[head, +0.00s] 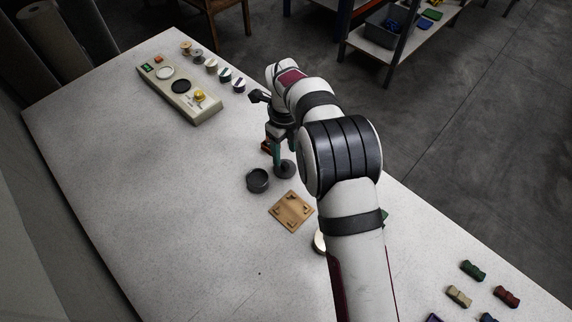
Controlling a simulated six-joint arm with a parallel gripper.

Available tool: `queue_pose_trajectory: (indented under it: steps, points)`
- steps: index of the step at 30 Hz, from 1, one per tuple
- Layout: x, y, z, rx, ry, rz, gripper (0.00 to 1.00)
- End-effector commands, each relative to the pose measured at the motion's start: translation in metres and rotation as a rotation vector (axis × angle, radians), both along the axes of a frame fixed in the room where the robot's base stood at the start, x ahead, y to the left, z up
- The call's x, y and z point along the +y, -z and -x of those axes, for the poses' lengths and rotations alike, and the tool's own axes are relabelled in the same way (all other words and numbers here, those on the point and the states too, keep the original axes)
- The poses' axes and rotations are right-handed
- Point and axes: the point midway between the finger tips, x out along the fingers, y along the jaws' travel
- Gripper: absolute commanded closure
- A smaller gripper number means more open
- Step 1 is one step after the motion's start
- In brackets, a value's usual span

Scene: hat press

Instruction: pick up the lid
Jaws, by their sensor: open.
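My gripper (279,160) points down over the table, right of the middle, with its jaws open. A dark grey round piece (287,170), which looks like the lid, lies on the table just under or beside the fingertips. The fingers partly cover it, and I cannot tell whether they touch it. A dark open cup (257,181) stands upright just left of it, apart from the gripper. A square wooden plate (291,211) with corner blocks lies in front of both.
A pale panel (180,92) with round pads stands at the back left, beside a row of several small round pieces (211,65). My arm partly hides a pale round thing (319,241). Several coloured blocks (473,270) lie front right. The table's left side is clear.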

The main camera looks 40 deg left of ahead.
Motion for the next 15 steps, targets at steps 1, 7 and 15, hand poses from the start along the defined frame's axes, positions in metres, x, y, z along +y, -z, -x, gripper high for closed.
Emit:
queue_pose_trajectory:
  steps: [1,7,15]
  points:
    - [-0.002,0.009,0.000,0.002,0.000,0.003,0.43]
    - [-0.005,0.046,0.000,0.001,0.000,0.002,0.43]
    - [-0.005,0.050,0.000,0.000,-0.001,0.001,0.44]
